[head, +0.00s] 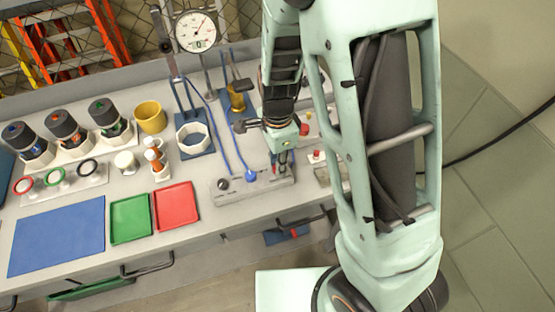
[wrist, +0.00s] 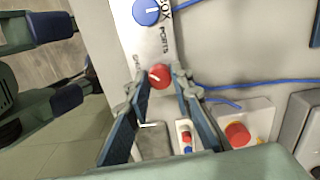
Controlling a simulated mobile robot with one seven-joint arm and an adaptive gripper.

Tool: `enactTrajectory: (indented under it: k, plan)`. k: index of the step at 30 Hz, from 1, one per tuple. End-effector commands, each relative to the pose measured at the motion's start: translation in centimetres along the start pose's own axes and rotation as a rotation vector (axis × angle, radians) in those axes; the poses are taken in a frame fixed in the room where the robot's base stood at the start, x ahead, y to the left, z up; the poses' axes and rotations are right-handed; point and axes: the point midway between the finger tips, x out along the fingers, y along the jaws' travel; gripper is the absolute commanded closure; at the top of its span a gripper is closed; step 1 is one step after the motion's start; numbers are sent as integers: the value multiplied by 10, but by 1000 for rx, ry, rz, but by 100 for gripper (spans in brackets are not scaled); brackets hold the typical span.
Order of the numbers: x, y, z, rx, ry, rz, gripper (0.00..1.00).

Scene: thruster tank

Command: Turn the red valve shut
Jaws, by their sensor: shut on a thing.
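The red valve (wrist: 159,76) is a round red knob with a short white mark, on a grey panel with printed lettering in the wrist view. My gripper (wrist: 161,84) has its two blue-padded fingers on either side of the knob and is shut on it. In the head view my gripper (head: 281,158) reaches down to the right end of the grey valve box (head: 235,191). There the red valve is mostly hidden by my gripper. The blue knob (wrist: 146,11) sits beside it on the same panel and also shows in the head view (head: 250,175).
A black knob (head: 223,184) is at the box's left end. A red button box (wrist: 237,134) and a small switch block (wrist: 186,137) stand close to my fingers. Blue tubing (head: 222,130) runs to the box. Red (head: 176,206) and green trays (head: 130,219) lie to the left.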

Motion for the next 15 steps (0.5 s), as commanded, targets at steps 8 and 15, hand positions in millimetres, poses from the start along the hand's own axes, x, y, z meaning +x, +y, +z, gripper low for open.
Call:
enactTrajectory:
  k: [8, 15]
  plan:
    - [-1, -1, 0, 75, 0, -2, 100]
    - [0, -1, 0, 89, 0, -3, 100]
